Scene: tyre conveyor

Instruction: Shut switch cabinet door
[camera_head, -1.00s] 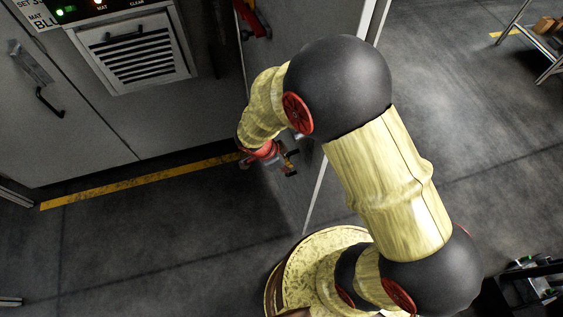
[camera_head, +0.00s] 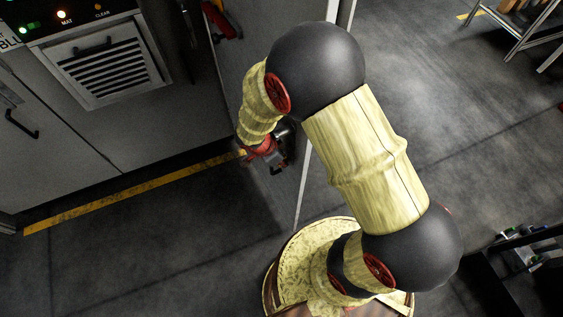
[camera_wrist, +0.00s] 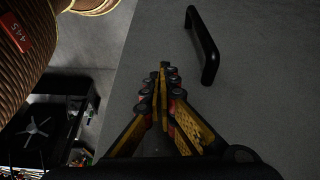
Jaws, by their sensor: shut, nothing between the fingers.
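The switch cabinet (camera_head: 105,125) stands at the upper left of the head view, with grey panels and lit indicators. Its door (camera_head: 257,75) stands open as a dark grey panel; a pale edge runs down its right side. In the wrist view the door panel (camera_wrist: 255,110) fills the right side, with a black bar handle (camera_wrist: 204,45) at upper middle. My gripper (camera_wrist: 163,68) is shut and empty, left of and below the handle in that view. In the head view my gripper (camera_head: 268,155) is low in front of the door. I cannot tell whether it touches the panel.
A yellow floor stripe (camera_head: 130,190) runs along the cabinet foot. A metal rack (camera_head: 520,30) stands at the upper right, and dark equipment (camera_head: 520,260) at the lower right. A black table (camera_wrist: 45,115) shows at left in the wrist view. Floor between is clear.

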